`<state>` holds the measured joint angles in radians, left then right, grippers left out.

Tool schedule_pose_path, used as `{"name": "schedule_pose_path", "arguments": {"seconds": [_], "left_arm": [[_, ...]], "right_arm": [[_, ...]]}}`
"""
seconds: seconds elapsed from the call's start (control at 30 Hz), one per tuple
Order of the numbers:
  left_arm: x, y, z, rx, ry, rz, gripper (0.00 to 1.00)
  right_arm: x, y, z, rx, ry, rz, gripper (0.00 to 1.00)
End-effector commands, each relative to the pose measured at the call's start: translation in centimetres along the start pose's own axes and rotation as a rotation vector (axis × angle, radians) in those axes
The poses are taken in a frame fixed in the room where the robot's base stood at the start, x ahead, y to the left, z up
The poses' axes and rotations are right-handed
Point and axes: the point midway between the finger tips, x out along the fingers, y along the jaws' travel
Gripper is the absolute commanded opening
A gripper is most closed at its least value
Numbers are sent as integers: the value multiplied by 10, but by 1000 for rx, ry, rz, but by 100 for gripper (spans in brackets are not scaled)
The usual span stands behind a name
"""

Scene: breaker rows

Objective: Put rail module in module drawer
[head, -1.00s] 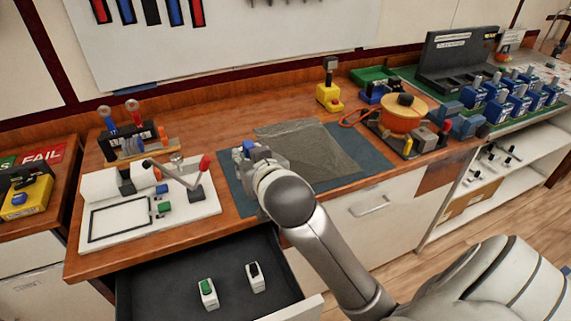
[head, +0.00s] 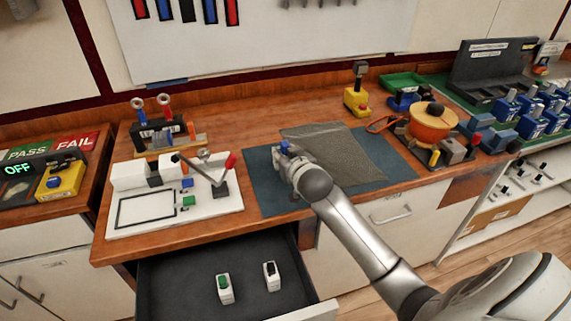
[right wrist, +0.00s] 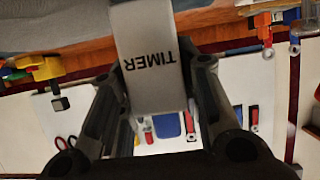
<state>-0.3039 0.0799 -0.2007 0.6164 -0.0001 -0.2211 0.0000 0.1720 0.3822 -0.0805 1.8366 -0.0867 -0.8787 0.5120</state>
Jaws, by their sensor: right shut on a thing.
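My right gripper (head: 291,160) is over the left part of the dark blue mat (head: 268,196) on the bench. It is shut on a white rail module (right wrist: 150,55) marked TIMER, which fills the gap between its fingers in the right wrist view. In the head view most of the module is hidden; a small blue part (head: 284,147) shows at the fingertips. The module drawer (head: 180,283) is open below the bench, in front and left of the gripper. Inside stand a white module with a green top (head: 224,288) and one with a black top (head: 271,276). My left gripper is out of view.
A white test board with a red-tipped lever (head: 215,213) stands left of the mat. A grey cloth (head: 340,152) lies on the mat. An orange pot (head: 432,125) and a yellow block (head: 356,100) stand to the right. The drawer's left part is clear.

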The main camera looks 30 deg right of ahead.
Motion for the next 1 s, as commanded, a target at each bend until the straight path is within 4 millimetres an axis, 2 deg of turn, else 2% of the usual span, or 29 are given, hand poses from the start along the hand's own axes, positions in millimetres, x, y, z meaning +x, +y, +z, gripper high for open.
{"name": "schedule_pose_path", "arguments": {"seconds": [0.23, 0.63, 0.67, 0.7, 0.83, 1.0], "left_arm": [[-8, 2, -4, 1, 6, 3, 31], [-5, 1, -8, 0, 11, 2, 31], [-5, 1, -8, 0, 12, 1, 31], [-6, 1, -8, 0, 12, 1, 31], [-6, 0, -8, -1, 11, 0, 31], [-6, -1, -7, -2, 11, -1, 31]], "right_arm": [[14, 2, 27, -1, -1, 1, 5], [16, 1, 34, 0, 0, 0, 5], [17, 1, 34, 0, -1, 0, 33], [16, 1, 34, -1, -1, 0, 38], [16, 1, 34, -1, -1, 0, 53], [16, 2, 33, -1, -1, 0, 53]]}}
